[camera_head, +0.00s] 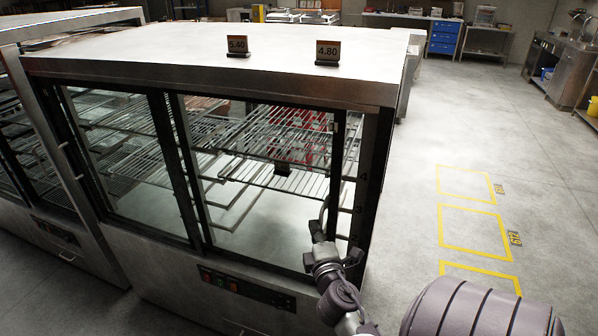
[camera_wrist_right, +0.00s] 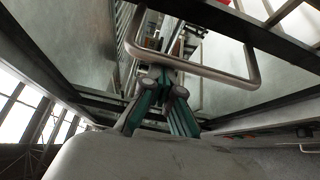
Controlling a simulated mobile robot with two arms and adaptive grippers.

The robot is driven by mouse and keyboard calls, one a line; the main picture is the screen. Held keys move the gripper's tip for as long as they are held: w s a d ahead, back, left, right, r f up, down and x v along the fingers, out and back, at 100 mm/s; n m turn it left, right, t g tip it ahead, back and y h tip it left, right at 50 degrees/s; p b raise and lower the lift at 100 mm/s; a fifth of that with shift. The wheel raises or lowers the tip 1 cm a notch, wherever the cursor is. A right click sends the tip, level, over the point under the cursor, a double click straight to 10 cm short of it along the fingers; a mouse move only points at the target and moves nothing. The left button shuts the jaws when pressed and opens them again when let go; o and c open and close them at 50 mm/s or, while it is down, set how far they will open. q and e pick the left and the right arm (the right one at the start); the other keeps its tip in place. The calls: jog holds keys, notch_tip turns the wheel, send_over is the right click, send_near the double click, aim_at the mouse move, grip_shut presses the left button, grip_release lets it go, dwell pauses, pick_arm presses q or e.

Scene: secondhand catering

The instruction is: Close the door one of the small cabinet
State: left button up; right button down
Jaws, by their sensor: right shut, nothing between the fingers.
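The cabinet (camera_head: 300,84) is a steel display case with two glazed front doors. Its left door (camera_head: 125,215) and right door (camera_head: 262,228) show wire shelves behind the glass. A narrow light strip shows between the right door's dark edge and the cabinet's right post; I cannot tell whether it is a gap. My right gripper (camera_head: 318,232) is at the lower right of the front, beside a curved bar handle. In the wrist view, its green-sided fingers (camera_wrist_right: 162,82) are shut and empty, close to the metal handle loop (camera_wrist_right: 200,69). Contact is unclear. My left gripper is out of view.
Price signs (camera_head: 238,46) stand on the cabinet top. A similar cabinet (camera_head: 30,190) is close on the left. The floor to the right is open, with yellow marked squares (camera_head: 478,228). Benches and a blue drawer unit (camera_head: 443,37) stand far back.

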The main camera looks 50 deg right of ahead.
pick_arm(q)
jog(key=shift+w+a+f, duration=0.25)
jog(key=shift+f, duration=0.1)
pick_arm(e)
jog(key=s+d, duration=0.2)
jog(key=s, duration=0.4)
jog(key=shift+s+d+f, duration=0.15)
jog(key=shift+s+d, duration=0.25)
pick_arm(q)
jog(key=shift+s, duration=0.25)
